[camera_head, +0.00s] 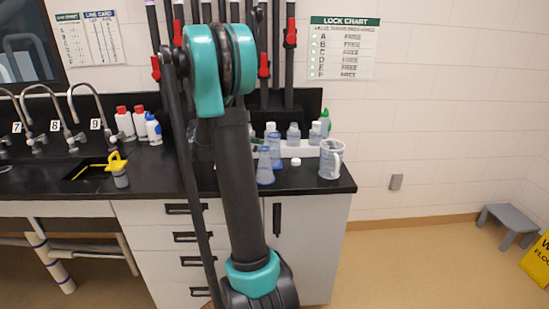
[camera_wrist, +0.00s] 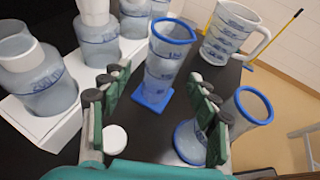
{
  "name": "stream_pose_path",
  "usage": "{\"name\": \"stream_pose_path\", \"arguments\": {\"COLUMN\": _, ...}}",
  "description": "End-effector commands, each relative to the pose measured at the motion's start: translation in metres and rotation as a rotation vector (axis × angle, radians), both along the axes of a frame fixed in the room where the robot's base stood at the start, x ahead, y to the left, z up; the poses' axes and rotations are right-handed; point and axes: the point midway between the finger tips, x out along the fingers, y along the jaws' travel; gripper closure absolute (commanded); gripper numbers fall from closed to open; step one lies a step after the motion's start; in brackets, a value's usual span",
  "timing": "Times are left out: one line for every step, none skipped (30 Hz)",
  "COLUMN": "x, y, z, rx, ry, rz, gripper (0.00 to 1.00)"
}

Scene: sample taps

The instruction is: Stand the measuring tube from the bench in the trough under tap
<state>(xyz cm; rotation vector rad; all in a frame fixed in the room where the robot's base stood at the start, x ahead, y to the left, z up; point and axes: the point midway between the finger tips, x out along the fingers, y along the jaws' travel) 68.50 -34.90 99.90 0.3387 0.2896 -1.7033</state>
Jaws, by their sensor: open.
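The measuring tube (camera_wrist: 168,62) is a clear cylinder with a blue rim and a square blue foot, upright on the dark bench. It also shows in the head view (camera_head: 275,152), partly covered by a flask. My gripper (camera_wrist: 160,88) is open in the wrist view, its green-padded fingers apart. The tube appears ahead between the fingertips; I cannot tell whether they touch it. In the head view my gripper is hidden behind my arm. The trough (camera_head: 88,172) is a dark opening at the left, under the tap marked 9 (camera_head: 82,112).
A blue-rimmed conical flask (camera_wrist: 240,112) stands right of my gripper. A clear jug (camera_wrist: 232,32) stands beyond. Several bottles stand on a white rack (camera_wrist: 75,120) at the left, and a white cap (camera_wrist: 115,137) lies nearby. A yellow-handled object (camera_head: 117,170) stands at the trough.

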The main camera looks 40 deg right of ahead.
Motion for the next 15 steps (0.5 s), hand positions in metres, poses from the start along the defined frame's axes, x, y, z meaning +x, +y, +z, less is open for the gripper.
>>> {"name": "stream_pose_path", "arguments": {"x": 0.000, "y": -0.002, "z": -0.001, "rx": 0.000, "ry": 0.000, "rz": -0.001, "gripper": 0.39}}
{"name": "stream_pose_path", "arguments": {"x": -0.001, "y": -0.003, "z": -0.001, "rx": 0.000, "ry": 0.000, "rz": 0.000, "gripper": 0.39}}
{"name": "stream_pose_path", "arguments": {"x": -0.001, "y": -0.004, "z": -0.002, "rx": 0.000, "ry": 0.000, "rz": 0.000, "gripper": 0.39}}
{"name": "stream_pose_path", "arguments": {"x": -0.001, "y": -0.005, "z": -0.002, "rx": 0.000, "ry": 0.000, "rz": -0.001, "gripper": 0.39}}
{"name": "stream_pose_path", "arguments": {"x": -0.002, "y": -0.007, "z": -0.003, "rx": 0.000, "ry": 0.000, "rz": -0.001, "gripper": 0.39}}
{"name": "stream_pose_path", "arguments": {"x": -0.003, "y": -0.010, "z": -0.004, "rx": 0.000, "ry": 0.001, "rz": -0.002, "gripper": 0.39}}
{"name": "stream_pose_path", "arguments": {"x": -0.003, "y": -0.013, "z": -0.005, "rx": 0.000, "ry": 0.000, "rz": -0.002, "gripper": 0.39}}
{"name": "stream_pose_path", "arguments": {"x": -0.004, "y": -0.016, "z": -0.006, "rx": 0.000, "ry": 0.000, "rz": -0.002, "gripper": 0.39}}
{"name": "stream_pose_path", "arguments": {"x": -0.005, "y": -0.021, "z": -0.007, "rx": 0.000, "ry": 0.000, "rz": -0.002, "gripper": 0.39}}
{"name": "stream_pose_path", "arguments": {"x": -0.007, "y": -0.025, "z": -0.009, "rx": 0.000, "ry": -0.001, "rz": -0.004, "gripper": 0.39}}
{"name": "stream_pose_path", "arguments": {"x": -0.008, "y": -0.030, "z": -0.010, "rx": 0.000, "ry": -0.001, "rz": -0.004, "gripper": 0.39}}
{"name": "stream_pose_path", "arguments": {"x": -0.009, "y": -0.035, "z": -0.012, "rx": 0.000, "ry": -0.001, "rz": -0.004, "gripper": 0.39}}
{"name": "stream_pose_path", "arguments": {"x": -0.009, "y": -0.039, "z": -0.014, "rx": 0.000, "ry": -0.001, "rz": -0.003, "gripper": 0.39}}
{"name": "stream_pose_path", "arguments": {"x": -0.010, "y": -0.043, "z": -0.015, "rx": 0.000, "ry": 0.000, "rz": -0.003, "gripper": 0.39}}
{"name": "stream_pose_path", "arguments": {"x": -0.011, "y": -0.047, "z": -0.017, "rx": 0.000, "ry": 0.000, "rz": -0.003, "gripper": 0.39}}
